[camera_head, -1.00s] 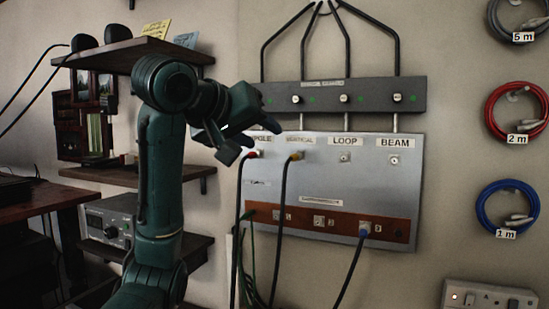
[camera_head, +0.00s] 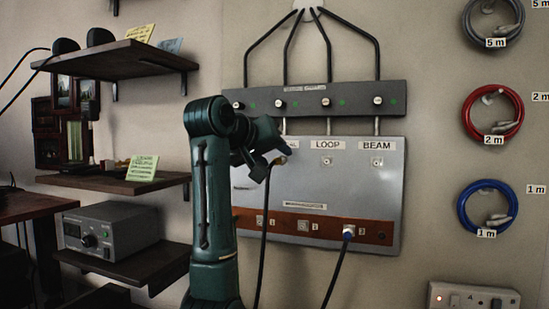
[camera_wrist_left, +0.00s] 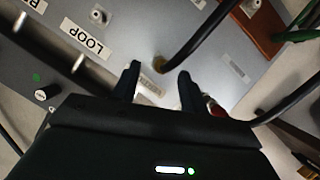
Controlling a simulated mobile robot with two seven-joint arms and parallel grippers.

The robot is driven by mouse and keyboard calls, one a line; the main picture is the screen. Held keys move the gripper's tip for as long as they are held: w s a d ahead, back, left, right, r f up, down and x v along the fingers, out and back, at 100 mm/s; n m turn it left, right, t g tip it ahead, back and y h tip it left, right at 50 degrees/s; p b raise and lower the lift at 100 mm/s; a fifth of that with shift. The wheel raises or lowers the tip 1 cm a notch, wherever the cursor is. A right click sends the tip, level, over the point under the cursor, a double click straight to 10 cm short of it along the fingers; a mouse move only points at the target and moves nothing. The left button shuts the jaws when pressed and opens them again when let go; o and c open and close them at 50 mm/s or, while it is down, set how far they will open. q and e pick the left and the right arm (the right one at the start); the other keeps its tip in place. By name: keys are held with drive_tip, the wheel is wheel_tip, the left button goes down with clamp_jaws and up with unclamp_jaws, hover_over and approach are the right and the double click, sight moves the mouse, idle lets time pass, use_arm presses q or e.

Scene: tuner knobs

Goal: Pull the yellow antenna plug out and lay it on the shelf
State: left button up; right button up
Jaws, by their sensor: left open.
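The yellow antenna plug (camera_head: 281,161) sits in the socket left of LOOP on the grey panel (camera_head: 345,185), with a black cable hanging from it. My left gripper (camera_head: 273,160) is open beside it and hides part of the label above. In the left wrist view the yellow plug (camera_wrist_left: 159,64) lies just ahead of the gap between the open fingertips (camera_wrist_left: 158,74); contact cannot be told. At the left are an upper shelf (camera_head: 125,62), a middle shelf (camera_head: 95,183) with a green note, and a lower shelf (camera_head: 135,268). My right gripper is out of view.
A red plug (camera_wrist_left: 214,107) shows just outside one finger. A grey radio (camera_head: 110,230) stands on the lower shelf. Black rods and a dark bar (camera_head: 305,98) are above the panel. Coiled cables hang at right.

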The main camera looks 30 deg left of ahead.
use_arm(q)
drive_tip(key=shift+x, duration=0.8)
drive_tip(key=shift+c, duration=0.2)
clamp_jaws()
